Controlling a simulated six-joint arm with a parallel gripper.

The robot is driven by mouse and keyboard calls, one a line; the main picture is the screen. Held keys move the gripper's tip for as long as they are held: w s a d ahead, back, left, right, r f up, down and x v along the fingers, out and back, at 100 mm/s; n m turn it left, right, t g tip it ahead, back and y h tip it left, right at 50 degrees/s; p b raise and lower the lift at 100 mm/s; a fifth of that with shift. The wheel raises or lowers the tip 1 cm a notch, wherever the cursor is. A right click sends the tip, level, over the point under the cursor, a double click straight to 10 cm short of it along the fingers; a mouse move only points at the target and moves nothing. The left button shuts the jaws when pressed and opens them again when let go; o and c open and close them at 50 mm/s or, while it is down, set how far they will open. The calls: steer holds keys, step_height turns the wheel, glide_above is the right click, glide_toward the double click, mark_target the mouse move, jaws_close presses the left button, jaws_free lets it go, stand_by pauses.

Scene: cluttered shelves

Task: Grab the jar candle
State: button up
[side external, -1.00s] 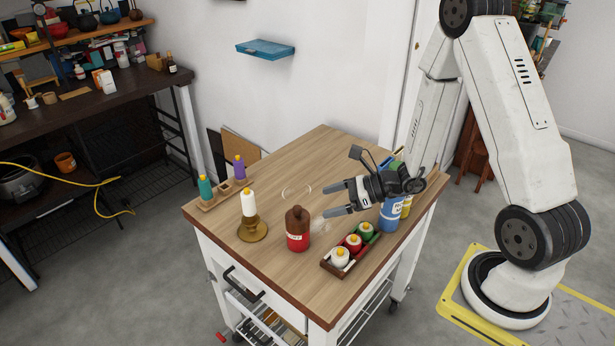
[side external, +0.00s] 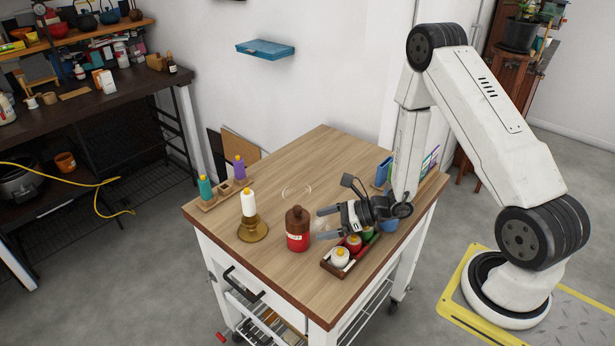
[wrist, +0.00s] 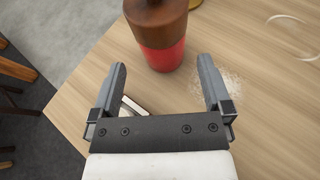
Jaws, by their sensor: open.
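A red jar with a brown lid and a pale label (side external: 298,240), which looks like the jar candle, stands upright on the wooden table. In the wrist view the red jar (wrist: 165,55) is straight ahead, just beyond and between the fingertips, its top cut off by the frame. My gripper (side external: 319,225) is open and empty, held low to the right of the jar with its fingers pointing at it. In the wrist view both fingers of my gripper (wrist: 163,68) are spread apart, and the jar appears not to be between them.
A dark tray (side external: 333,268) of small white, red and green pots lies under and in front of my gripper. A wooden rack (side external: 217,199) holds teal and purple bottles. The table's back is mostly clear.

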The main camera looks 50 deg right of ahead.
steer(key=shift+w+a+f, duration=0.25)
steer(key=shift+w+a, duration=0.15)
steer(key=shift+w, duration=0.05)
steer(key=shift+x, duration=2.65)
steer(key=shift+d, duration=0.1)
steer(key=shift+r, duration=0.1)
jaws_close()
